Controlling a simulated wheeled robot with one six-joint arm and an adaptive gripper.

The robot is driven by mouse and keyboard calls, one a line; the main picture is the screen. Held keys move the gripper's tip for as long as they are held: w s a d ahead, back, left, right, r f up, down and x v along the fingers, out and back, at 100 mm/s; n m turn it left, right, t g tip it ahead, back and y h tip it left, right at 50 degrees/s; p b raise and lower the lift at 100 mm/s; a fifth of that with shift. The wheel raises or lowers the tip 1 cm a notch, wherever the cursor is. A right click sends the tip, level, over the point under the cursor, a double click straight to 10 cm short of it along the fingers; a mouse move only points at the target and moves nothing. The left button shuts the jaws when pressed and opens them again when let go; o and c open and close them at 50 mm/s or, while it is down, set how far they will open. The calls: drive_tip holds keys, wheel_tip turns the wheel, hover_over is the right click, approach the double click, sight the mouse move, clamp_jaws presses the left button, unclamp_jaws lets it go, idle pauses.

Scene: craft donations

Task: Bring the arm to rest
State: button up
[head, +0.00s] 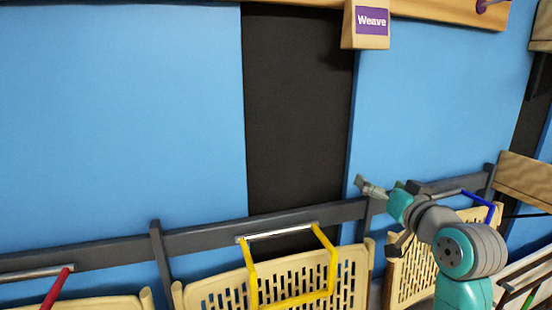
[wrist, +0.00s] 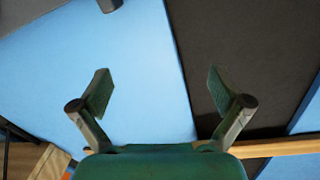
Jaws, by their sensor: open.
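My arm reaches up at the lower right of the head view, teal and grey. My gripper (head: 366,187) is at its end, in front of the blue and black wall and near the dark rail. In the wrist view my gripper (wrist: 160,92) has its two fingers spread wide. Nothing is between them; only the blue panel and the dark strip of the wall show behind.
A dark rail (head: 200,238) runs along the wall. Below it are a cream basket with a yellow handle (head: 250,275), a red handle (head: 55,290) and a blue handle (head: 478,199). A "Weave" sign (head: 371,20) hangs above. The wall's middle is clear.

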drive_tip(key=s+f+m+h, duration=0.1)
drive_tip(key=s+f, duration=0.2)
drive_tip(key=f, duration=0.7)
drive_tip(key=s+f+m+h, duration=0.1)
drive_tip(key=s+f, duration=0.2)
drive_tip(key=f, duration=0.7)
drive_tip(key=s+a+f+g+h, duration=0.1)
drive_tip(key=s+a+f, duration=0.1)
drive_tip(key=s+f, duration=1.1)
drive_tip(key=s+a+f+n, duration=0.1)
drive_tip(key=s+f, duration=0.1)
drive_tip(key=s, duration=1.5)
drive_tip(key=s+a+f+n+g, duration=0.1)
drive_tip(key=s+f, duration=0.1)
drive_tip(key=s, duration=1.6)
drive_tip(key=shift+f+n+g+h, duration=0.2)
drive_tip(key=shift+n+g+h, duration=0.1)
drive_tip(key=shift+h, duration=0.1)
